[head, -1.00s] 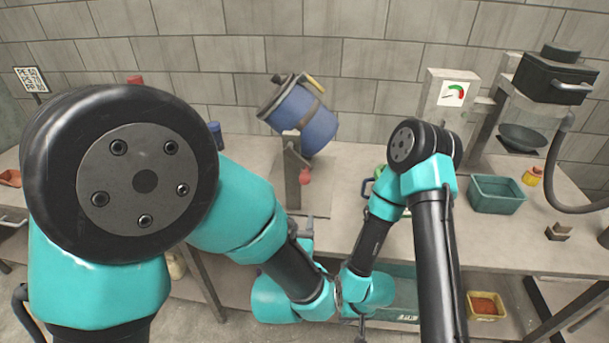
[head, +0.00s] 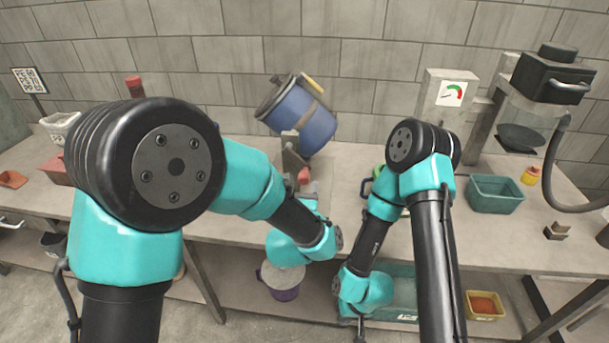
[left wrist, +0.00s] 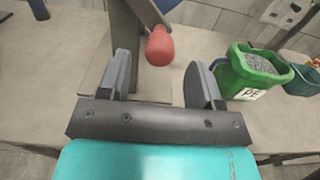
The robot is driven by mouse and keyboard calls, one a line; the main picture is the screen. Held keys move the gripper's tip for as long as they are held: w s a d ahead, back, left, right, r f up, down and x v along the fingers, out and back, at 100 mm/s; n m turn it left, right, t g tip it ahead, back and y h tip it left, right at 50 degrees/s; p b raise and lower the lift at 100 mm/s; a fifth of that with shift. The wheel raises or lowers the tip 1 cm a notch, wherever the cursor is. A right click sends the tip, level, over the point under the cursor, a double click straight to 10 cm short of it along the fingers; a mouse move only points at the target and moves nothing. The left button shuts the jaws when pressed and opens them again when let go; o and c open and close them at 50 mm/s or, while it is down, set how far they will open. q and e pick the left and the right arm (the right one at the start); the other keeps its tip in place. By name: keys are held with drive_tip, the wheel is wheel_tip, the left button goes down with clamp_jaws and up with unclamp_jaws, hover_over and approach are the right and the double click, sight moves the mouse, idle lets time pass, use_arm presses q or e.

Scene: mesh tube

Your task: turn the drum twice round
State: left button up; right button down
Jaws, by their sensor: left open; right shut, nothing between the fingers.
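The blue drum (head: 302,115) sits tilted on its grey stand (head: 292,150) at the back of the bench, its dark lid end up to the left. A red crank knob (head: 303,175) hangs below the drum at the front. It also shows in the left wrist view (left wrist: 160,46), beyond and between my fingertips. My left gripper (left wrist: 162,80) is open and empty, short of the knob; in the head view it is small and partly hidden by its wrist (head: 312,190). My right gripper (head: 360,328) is low in front of the bench, shut and empty, mostly hidden by its wrist.
A green bin labelled PE (left wrist: 258,75) stands right of the stand. A teal bin (head: 495,194) and a gauge box (head: 450,100) are further right. A purple bucket (head: 282,282) is under the bench. Bare bench lies around the stand.

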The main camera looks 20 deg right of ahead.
sight(304, 175)
use_arm(q)
drive_tip(key=x, duration=0.6)
clamp_jaws()
idle(0.5)
